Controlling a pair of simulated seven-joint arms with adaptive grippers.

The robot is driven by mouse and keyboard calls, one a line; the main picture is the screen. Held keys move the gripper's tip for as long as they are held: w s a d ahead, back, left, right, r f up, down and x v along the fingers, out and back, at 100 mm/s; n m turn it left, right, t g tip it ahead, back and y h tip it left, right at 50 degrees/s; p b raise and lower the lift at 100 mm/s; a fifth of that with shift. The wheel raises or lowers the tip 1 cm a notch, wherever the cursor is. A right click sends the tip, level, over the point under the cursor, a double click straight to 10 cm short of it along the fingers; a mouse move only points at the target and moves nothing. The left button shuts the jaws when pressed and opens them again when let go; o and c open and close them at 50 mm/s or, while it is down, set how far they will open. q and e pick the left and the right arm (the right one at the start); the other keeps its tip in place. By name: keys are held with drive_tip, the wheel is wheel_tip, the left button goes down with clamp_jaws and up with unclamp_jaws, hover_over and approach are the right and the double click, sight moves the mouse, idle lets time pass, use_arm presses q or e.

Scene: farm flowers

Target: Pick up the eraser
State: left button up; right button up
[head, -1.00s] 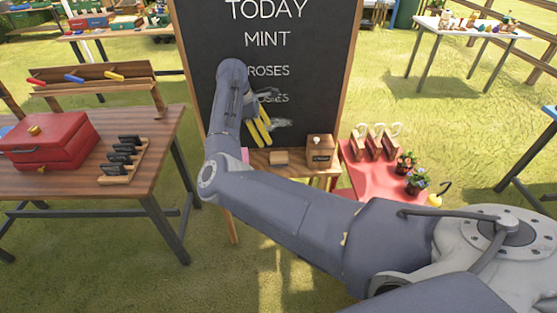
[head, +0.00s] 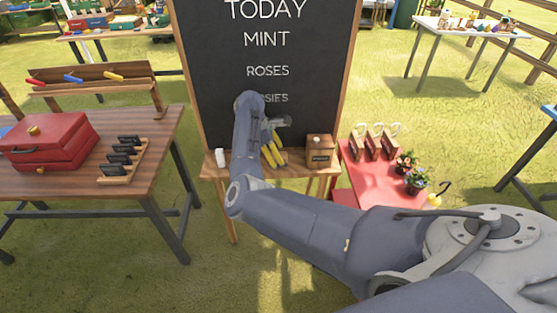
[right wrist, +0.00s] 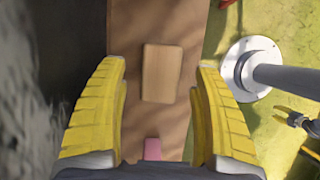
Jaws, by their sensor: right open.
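The eraser looks to be the tan wooden block (right wrist: 161,72) lying on the narrow wooden ledge (right wrist: 185,25). In the head view it is largely hidden behind my right gripper's yellow fingers. My right gripper (head: 272,151) is in front of the chalkboard, low over the ledge. In the right wrist view my right gripper (right wrist: 164,85) is open and empty, with a finger on each side of the block and gaps between. A black and yellow gripper, seemingly my left one (right wrist: 302,130), is cut off at the right wrist view's edge.
The chalkboard (head: 220,60) rises right behind the ledge. A white cylinder (head: 220,157) stands on the ledge's left, and a small wooden box (head: 319,148) on its right. A pink item (right wrist: 152,149) lies near the block. A red table (head: 375,178) stands to the right.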

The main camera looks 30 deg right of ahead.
drive_tip(key=shift+x, duration=1.05)
drive_tip(key=c, duration=1.3)
